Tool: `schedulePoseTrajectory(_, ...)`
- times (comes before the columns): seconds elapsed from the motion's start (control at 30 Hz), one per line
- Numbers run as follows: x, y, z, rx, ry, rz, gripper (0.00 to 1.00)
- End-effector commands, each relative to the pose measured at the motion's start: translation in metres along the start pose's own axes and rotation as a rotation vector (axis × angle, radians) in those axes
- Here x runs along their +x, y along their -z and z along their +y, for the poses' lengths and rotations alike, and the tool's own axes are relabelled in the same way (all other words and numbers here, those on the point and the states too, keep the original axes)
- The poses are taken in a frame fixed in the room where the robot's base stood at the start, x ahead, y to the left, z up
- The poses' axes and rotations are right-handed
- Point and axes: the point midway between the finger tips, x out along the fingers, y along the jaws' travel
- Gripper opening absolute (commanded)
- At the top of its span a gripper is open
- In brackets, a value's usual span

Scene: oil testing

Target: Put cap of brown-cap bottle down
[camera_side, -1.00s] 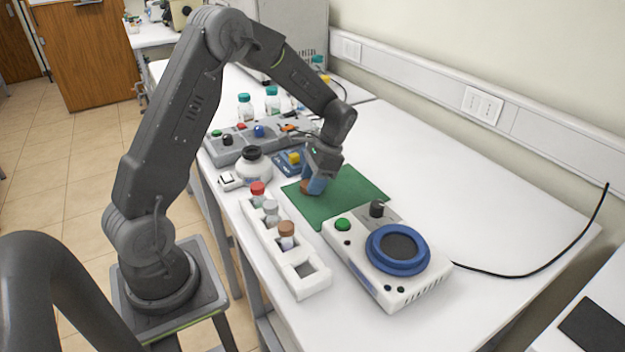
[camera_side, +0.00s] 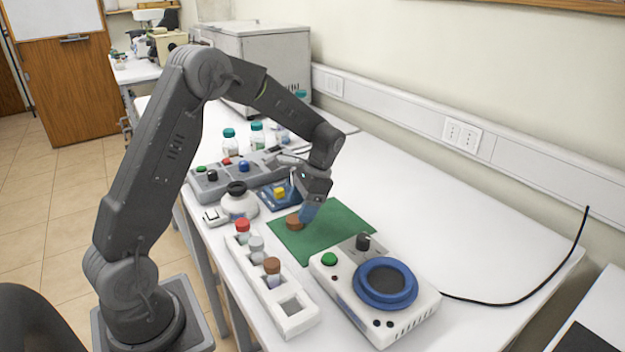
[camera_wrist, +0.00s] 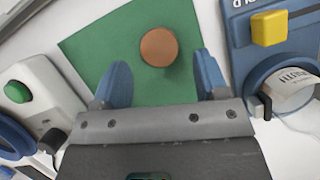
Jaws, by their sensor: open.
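A round brown cap (camera_side: 294,222) lies on the green mat (camera_side: 335,228), near its left part. In the wrist view the cap (camera_wrist: 158,47) shows whole, flat on the mat (camera_wrist: 90,45), ahead of the fingertips. My gripper (camera_side: 307,211) is tilted just to the right of the cap in the side view. In the wrist view its two blue fingers (camera_wrist: 161,80) stand wide apart with nothing between them. A vial with a brown top (camera_side: 272,266) stands in the white rack (camera_side: 292,318); I cannot tell whether that top is a cap.
The rack also holds a red-capped vial (camera_side: 243,227) and a grey-topped one (camera_side: 256,246). A blue device with a yellow block (camera_side: 279,193) and a white jar (camera_side: 239,205) stand behind.

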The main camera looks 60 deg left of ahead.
Motion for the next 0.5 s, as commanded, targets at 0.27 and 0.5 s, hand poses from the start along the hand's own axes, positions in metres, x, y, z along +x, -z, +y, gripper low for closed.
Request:
schedulePoseTrajectory(0.27,-0.063,0.001,0.000,0.001,0.003,0.006,0.67)
schedulePoseTrajectory(0.5,-0.090,0.000,0.001,0.002,0.002,0.004,0.67)
